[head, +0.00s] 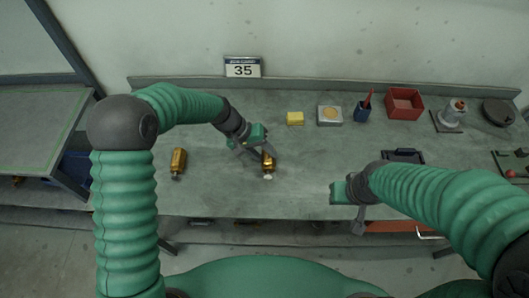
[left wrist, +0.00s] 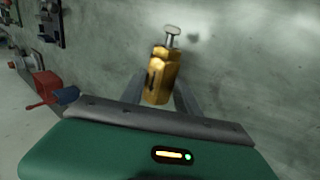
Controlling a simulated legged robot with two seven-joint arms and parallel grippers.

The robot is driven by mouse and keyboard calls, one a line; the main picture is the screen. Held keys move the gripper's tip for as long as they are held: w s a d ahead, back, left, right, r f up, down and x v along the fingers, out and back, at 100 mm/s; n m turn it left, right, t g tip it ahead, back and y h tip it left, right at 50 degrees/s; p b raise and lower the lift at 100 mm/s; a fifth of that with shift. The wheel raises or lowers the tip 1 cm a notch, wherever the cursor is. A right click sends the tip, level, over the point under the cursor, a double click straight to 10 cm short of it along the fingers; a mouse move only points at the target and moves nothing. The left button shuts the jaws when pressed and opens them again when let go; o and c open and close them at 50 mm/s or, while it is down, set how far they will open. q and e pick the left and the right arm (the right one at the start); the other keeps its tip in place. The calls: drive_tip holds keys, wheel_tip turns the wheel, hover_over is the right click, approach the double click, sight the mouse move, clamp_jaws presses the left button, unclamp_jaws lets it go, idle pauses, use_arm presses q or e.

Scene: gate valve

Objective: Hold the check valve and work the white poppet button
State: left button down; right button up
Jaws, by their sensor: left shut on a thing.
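My left gripper (head: 256,151) is shut on a brass check valve (head: 268,160) at the middle of the bench. In the left wrist view the valve (left wrist: 162,75) sits between the two grey fingers. The white poppet button (head: 268,176) sticks out of the valve's near end; it also shows in the left wrist view (left wrist: 172,31) on a short stem. My right gripper (head: 350,205) is over the front edge of the bench, right of the valve and apart from it. Its finger opening is hard to make out.
A second brass fitting (head: 178,162) lies on the bench to the left. Along the back are a yellow block (head: 295,118), a blue cup (head: 362,112) and a red bin (head: 404,104). The bench (head: 220,188) is clear between the brass parts.

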use_arm(q)
drive_tip(key=shift+f+b, duration=1)
drive_tip(key=shift+f, duration=0.45)
idle(1.0)
